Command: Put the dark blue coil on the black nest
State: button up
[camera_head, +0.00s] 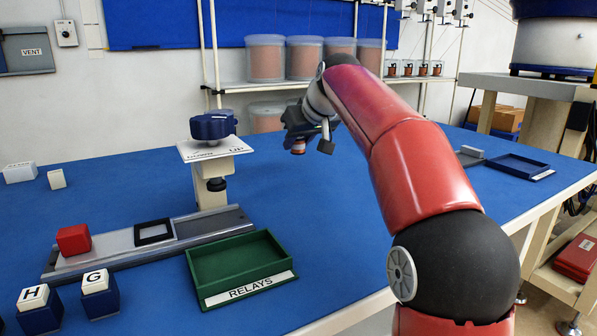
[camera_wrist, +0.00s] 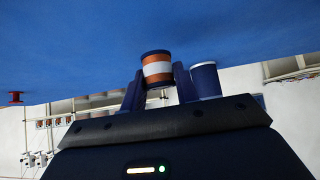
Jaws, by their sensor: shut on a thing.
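My gripper (camera_head: 306,143) is in the air above the blue table, right of the white stand. In the wrist view my gripper (camera_wrist: 158,92) is shut on a coil (camera_wrist: 156,68) with dark blue ends, a copper winding and a white band. In the head view only a small orange and white part of the coil (camera_head: 298,147) shows below the jaws. The black nest (camera_head: 153,232) is a small square frame on the grey rail at the front left. It looks empty, and my gripper is apart from it, farther back and to the right.
A red block (camera_head: 73,240) is on the rail (camera_head: 110,262). A stand with a dark blue knob (camera_head: 212,125) rises behind it. A green RELAYS tray (camera_head: 238,270) lies in front. Blocks H (camera_head: 38,312) and G (camera_head: 99,296) are front left. A dark blue tray (camera_head: 517,166) is far right.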

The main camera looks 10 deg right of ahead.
aim_at(298, 172)
jog(key=shift+f+b, duration=0.7)
jog(key=shift+f, duration=1.55)
jog(key=shift+f, duration=0.15)
jog(key=o, duration=1.1)
jog(key=shift+c, duration=0.2)
